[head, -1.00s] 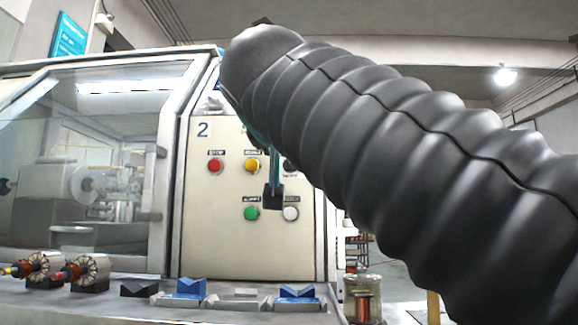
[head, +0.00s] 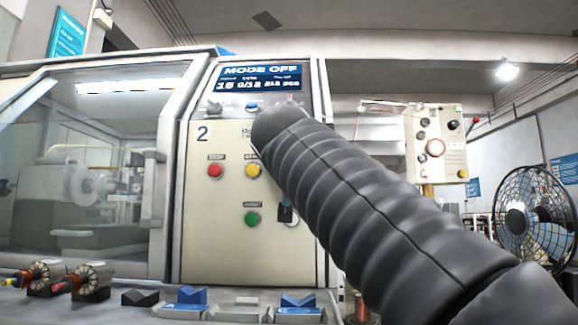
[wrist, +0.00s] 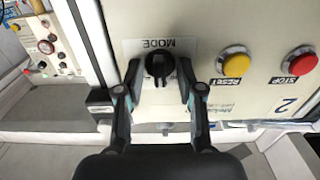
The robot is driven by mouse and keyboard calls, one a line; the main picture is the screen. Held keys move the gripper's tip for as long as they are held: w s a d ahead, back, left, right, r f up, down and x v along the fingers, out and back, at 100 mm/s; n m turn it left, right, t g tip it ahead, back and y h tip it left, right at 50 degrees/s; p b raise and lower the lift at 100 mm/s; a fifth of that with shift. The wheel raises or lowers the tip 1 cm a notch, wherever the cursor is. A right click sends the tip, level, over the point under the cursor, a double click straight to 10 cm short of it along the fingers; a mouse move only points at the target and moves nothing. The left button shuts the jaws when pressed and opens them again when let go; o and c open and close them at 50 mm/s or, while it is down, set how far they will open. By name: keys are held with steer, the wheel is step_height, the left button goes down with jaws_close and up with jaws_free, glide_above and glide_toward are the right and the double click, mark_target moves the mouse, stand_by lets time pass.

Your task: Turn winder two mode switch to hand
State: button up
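The black mode switch (wrist: 158,65) is a round knob on a pale plate marked MODE, which appears upside down in the wrist view. My gripper (wrist: 160,72) is open, with one finger on each side of the knob; I cannot tell whether either touches it. In the head view my arm hides the switch, and only a dark part of my gripper (head: 286,214) shows below the arm. The winder two panel (head: 215,245) bears a blue 2. Its display (head: 260,78) reads MODE OFF.
A red stop button (head: 215,171), a yellow reset button (head: 253,171) and a green button (head: 252,219) sit near the switch. Armatures (head: 85,281) and blue V-blocks (head: 298,300) stand on the ledge below. A fan (head: 535,215) stands at the right.

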jaws_close()
steer(key=shift+n, duration=0.3)
steer(key=shift+a+n+p, duration=0.15)
steer(key=shift+n+p, duration=1.3)
steer(key=shift+n, duration=2.65)
